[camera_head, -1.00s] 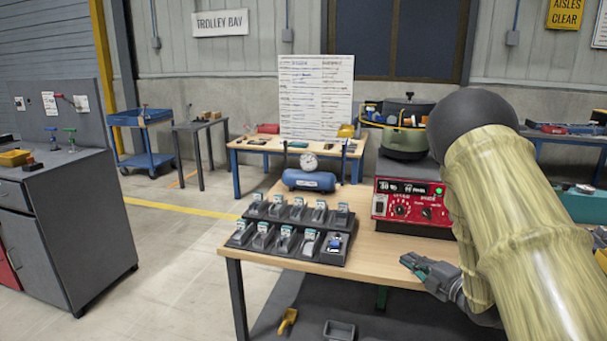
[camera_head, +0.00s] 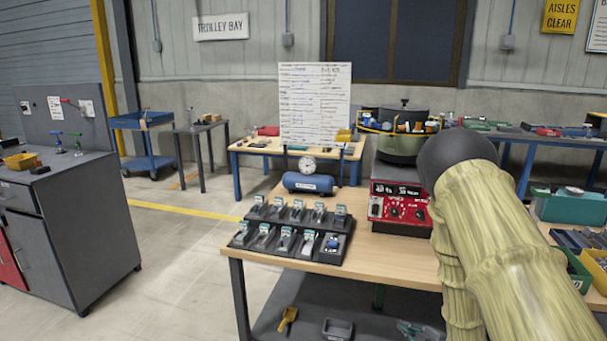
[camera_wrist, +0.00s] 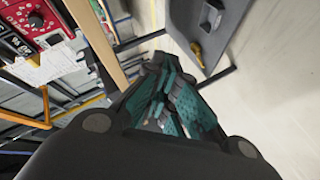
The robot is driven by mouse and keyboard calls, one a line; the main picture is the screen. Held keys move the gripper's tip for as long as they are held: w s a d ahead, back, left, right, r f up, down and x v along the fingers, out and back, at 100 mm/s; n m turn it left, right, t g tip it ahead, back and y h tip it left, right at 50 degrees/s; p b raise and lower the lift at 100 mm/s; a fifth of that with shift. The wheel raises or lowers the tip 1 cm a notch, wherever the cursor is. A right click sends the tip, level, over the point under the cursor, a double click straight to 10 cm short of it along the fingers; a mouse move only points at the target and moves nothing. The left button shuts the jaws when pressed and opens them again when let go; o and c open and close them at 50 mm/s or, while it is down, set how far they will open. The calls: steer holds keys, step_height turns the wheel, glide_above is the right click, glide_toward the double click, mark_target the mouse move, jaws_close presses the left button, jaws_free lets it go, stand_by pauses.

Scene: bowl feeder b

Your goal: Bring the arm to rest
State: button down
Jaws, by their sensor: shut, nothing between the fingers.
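My gripper (camera_head: 418,331) shows low at the bottom edge of the head view, in front of the workbench (camera_head: 400,262) and below its top, partly hidden by my arm and cut off by the frame. In the wrist view my gripper (camera_wrist: 172,100) has its teal-padded fingers together with nothing between them. My arm, in a yellowish sleeve, fills the right side of the head view and hides part of the bench. No held object shows.
A black tray (camera_head: 345,262) with several small parts sits on the bench, near a blue tank (camera_head: 308,182) and a red control box (camera_head: 398,208) under the bowl feeder (camera_head: 398,146). A yellow scoop (camera_head: 288,318) and grey bin (camera_head: 338,329) are below. Open floor lies left.

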steer(key=s+a+f+m+g+h+p, duration=0.15)
steer(key=s+f+m+g, duration=0.35)
steer(key=s+f, duration=0.55)
steer(key=s+a+f+m+g+p, duration=0.1)
steer(key=s+a+m+g, duration=0.1)
steer(key=s, duration=0.9)
steer(key=s+a+f+m+g+h+p, duration=0.1)
steer(key=s+m+g+p, duration=0.1)
steer(key=s, duration=0.9)
steer(key=s+a+f+m+g+h+p, duration=0.1)
steer(key=s+a+m+g, duration=0.1)
steer(key=s+m, duration=0.4)
steer(key=s+g, duration=0.1)
steer(key=s, duration=0.4)
steer(key=shift+a+f+g, duration=0.15)
steer(key=shift+a+g, duration=0.15)
steer(key=shift+a, duration=0.05)
